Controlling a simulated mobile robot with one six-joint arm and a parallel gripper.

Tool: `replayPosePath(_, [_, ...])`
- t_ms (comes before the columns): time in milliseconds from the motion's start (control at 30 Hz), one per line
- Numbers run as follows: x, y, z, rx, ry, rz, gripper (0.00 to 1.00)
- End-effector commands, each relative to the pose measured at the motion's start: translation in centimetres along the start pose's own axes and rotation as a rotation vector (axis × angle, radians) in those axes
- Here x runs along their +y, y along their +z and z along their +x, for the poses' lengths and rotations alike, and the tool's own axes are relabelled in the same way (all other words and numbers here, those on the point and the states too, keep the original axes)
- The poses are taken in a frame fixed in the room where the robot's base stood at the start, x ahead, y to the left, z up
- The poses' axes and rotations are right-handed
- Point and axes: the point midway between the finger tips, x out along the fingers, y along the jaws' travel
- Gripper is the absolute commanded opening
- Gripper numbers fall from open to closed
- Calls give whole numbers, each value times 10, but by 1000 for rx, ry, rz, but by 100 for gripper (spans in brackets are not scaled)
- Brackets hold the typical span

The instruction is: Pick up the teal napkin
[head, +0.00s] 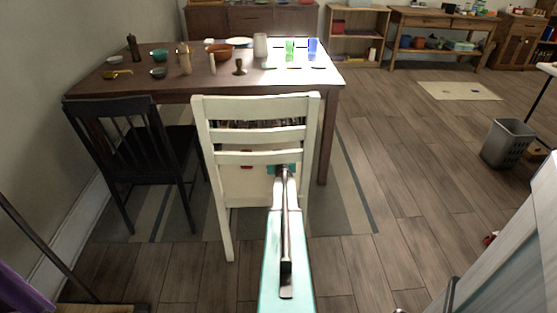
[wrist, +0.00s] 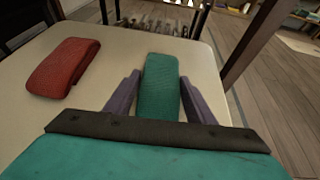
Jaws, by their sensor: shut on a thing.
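The teal napkin (wrist: 160,92) is a folded strip between the two purple fingers of my gripper (wrist: 160,79) in the wrist view. My gripper is shut on it, over the cream chair seat (wrist: 110,75). I cannot tell whether the napkin still touches the seat. In the head view a small teal part of the napkin (head: 271,169) shows behind the chair's slats, beside my gripper (head: 283,171). The arm and slats hide most of it there.
A folded red napkin (wrist: 63,67) lies on the seat to the left. The cream chair's slatted back (head: 258,103) stands close around my arm. The dining table (head: 205,81) with dishes is behind it. A dark chair (head: 125,135) stands left; open floor (head: 400,160) lies right.

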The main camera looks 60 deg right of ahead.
Motion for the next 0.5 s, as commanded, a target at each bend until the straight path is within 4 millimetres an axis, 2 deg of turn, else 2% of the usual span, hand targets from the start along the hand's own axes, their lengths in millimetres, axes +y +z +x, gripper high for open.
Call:
replayPosePath(267, [0, 5, -2, 0, 0, 0, 28])
replayPosePath(500, [0, 21, -9, -1, 0, -1, 28])
